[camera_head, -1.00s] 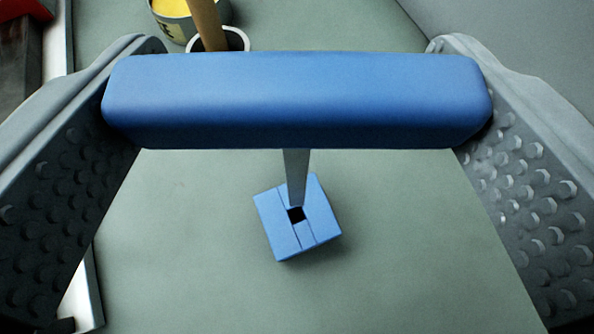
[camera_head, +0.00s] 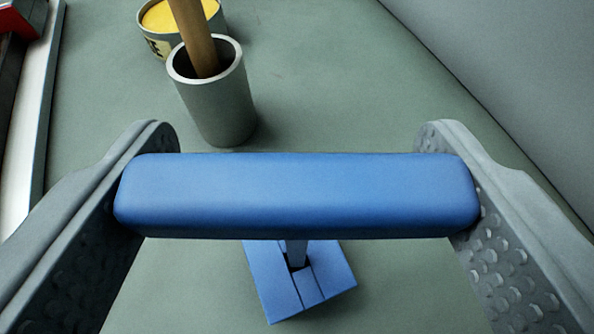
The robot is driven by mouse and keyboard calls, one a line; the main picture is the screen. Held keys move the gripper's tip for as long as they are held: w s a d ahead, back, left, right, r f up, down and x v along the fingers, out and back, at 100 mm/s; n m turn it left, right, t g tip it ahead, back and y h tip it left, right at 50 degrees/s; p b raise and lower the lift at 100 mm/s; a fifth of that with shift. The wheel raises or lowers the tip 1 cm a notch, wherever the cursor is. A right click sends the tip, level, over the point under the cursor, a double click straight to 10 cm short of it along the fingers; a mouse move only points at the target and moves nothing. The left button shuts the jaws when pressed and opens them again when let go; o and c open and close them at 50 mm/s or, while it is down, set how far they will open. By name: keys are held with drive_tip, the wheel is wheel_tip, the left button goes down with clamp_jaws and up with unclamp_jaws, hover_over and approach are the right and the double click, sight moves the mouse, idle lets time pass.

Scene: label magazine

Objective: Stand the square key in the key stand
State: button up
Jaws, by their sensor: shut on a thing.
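My gripper (camera_head: 297,197) is shut on the blue handle of the square key (camera_head: 297,195), one finger at each end. The handle lies across the view. The key's grey shank points down, away from the camera, and shows just below the handle. The blue key stand (camera_head: 275,285) is a small block on the green surface, with a dark square hole and a slot line on its top. The shank's lower end appears at or over the hole; I cannot tell whether it is inside. The handle hides the stand's far part.
A grey cup (camera_head: 222,105) with a wooden stick (camera_head: 193,38) in it stands beyond the handle. Behind it is a tin with yellow contents (camera_head: 168,17). A pale rail (camera_head: 28,120) runs along the left, and a grey wall (camera_head: 510,90) rises at the right. The green surface around the stand is clear.

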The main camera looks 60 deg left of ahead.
drive_tip(key=o, duration=1)
drive_tip(key=shift+o, duration=0.2)
drive_tip(key=shift+r, duration=0.2)
drive_tip(key=shift+d+r, duration=0.2)
drive_tip(key=shift+r, duration=0.05)
drive_tip(key=v, duration=1.1)
drive_tip(key=shift+s+d, duration=0.25)
